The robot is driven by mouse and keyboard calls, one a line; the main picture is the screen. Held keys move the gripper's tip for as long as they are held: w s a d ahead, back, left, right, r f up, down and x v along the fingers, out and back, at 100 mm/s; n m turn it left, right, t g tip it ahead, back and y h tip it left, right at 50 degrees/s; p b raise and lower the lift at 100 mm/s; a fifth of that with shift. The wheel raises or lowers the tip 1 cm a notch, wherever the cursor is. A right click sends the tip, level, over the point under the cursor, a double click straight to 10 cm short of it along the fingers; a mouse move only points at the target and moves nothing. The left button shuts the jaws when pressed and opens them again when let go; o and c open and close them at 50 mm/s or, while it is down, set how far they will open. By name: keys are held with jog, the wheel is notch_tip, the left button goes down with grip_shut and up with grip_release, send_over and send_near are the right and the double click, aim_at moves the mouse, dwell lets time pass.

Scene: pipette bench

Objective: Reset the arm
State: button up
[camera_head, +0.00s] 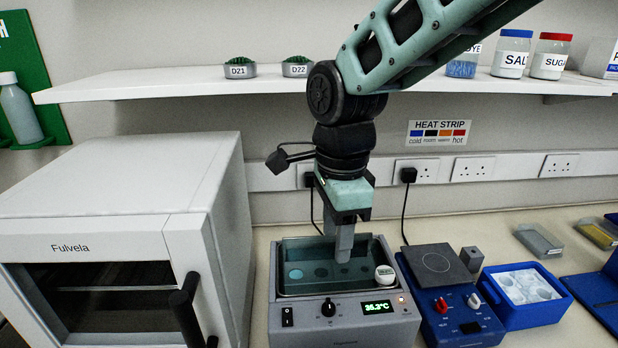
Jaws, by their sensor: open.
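My arm comes in from the top right, and my gripper (344,246) points down over the grey water bath (345,318). The fingers hang above or just within the bath's open basin; the exact height is hard to tell. From this side the fingers overlap, and I see nothing held between them. A small white round item (385,274) sits at the basin's right side, apart from the fingers.
The white Fulvela oven (100,235) stands close on the left, its dark handle sticking out. A blue hotplate (450,300) and a blue ice tray (525,312) stand to the right. A shelf (170,90) with jars runs behind my arm.

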jog(key=s+d+f+n+b, duration=0.2)
jog(key=s+n, duration=0.6)
jog(key=n, duration=0.4)
jog(key=s+d+f+n+b, duration=0.2)
jog(key=s+d+f+n, duration=0.2)
jog(key=s+n, duration=0.5)
notch_tip(320, 180, down, 3)
jog(key=n, duration=0.3)
jog(key=shift+s+d+r+b, duration=0.15)
jog(key=shift+d+b, duration=0.1)
jog(key=shift+b, duration=0.1)
